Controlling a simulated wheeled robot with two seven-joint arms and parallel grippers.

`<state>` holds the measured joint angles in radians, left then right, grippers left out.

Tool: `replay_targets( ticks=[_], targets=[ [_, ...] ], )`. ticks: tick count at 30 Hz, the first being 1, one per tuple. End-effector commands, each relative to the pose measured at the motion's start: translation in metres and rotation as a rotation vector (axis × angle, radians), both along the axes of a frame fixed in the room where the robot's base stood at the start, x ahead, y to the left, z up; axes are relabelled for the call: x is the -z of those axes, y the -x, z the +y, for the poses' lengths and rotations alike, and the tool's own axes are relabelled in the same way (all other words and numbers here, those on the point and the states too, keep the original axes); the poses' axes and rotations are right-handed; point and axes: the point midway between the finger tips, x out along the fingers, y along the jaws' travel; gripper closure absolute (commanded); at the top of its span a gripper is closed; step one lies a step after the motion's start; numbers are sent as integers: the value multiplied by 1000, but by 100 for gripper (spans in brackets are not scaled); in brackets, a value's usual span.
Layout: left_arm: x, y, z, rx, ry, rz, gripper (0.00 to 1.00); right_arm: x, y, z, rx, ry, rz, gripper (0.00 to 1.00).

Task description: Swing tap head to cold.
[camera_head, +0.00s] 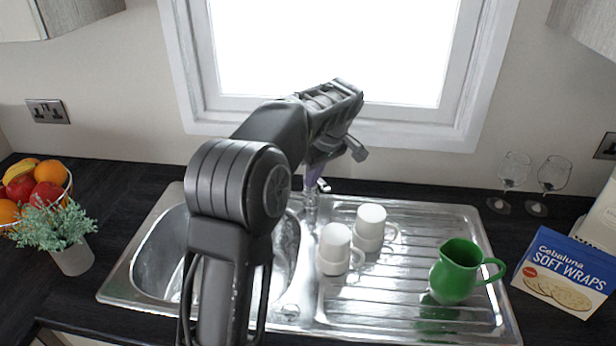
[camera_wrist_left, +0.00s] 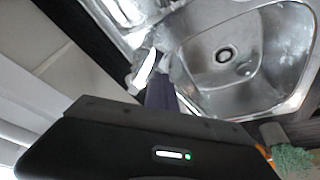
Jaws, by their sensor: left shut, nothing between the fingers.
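The chrome tap (camera_head: 311,203) stands at the back of the steel sink, between the bowl and the drainer. A small lever shows at its upper right, and the rest of its top is hidden behind my gripper. My left gripper (camera_head: 316,174) is shut and empty, pointing down right at the tap head. Whether it touches the tap I cannot tell. In the left wrist view, the tap (camera_wrist_left: 147,68) shows bright beside the purple-grey fingers (camera_wrist_left: 161,94). My right gripper is not in view.
The sink bowl (camera_head: 160,262) lies left, partly behind my arm. Two stacks of white cups (camera_head: 335,249) and a green jug (camera_head: 457,271) stand on the drainer. Wine glasses (camera_head: 513,171) and a wraps box (camera_head: 565,272) are right. A fruit bowl (camera_head: 68,184) and potted plant (camera_head: 72,258) are left.

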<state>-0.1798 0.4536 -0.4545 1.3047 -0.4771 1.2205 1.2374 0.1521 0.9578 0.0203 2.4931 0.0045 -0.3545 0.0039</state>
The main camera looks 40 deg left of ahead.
Motion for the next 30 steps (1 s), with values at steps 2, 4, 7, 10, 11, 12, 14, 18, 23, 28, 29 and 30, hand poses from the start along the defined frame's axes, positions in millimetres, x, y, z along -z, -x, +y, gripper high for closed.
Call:
replay_targets(
  ticks=[2, 4, 7, 10, 11, 12, 14, 18, 23, 28, 29, 30],
  targets=[
    [-1, -2, -3, -49, -1, 2, 100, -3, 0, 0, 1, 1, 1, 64],
    [-2, -3, -4, -101, -1, 0, 100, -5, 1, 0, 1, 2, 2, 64],
    [-2, -4, -4, -164, 0, 1, 100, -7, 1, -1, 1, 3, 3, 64],
    [-1, -5, -5, -210, -1, 0, 100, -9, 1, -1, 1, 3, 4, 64],
    [-1, -5, -5, -220, -1, 0, 100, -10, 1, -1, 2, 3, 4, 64],
    [-1, -5, -5, -233, 0, 0, 100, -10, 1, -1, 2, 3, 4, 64],
    [-1, -5, -5, -249, 0, -1, 100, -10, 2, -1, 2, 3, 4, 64],
    [0, -6, -5, -265, 0, -3, 100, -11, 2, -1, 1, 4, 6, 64],
    [0, -6, -5, -267, 1, -3, 100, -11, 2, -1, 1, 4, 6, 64],
    [-1, -7, -5, -267, 1, -4, 100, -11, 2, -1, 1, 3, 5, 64],
    [-1, -7, -6, -266, 1, -5, 100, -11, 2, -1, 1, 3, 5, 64],
    [-1, -7, -5, -266, 1, -5, 100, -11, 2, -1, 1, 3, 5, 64]
  ],
)
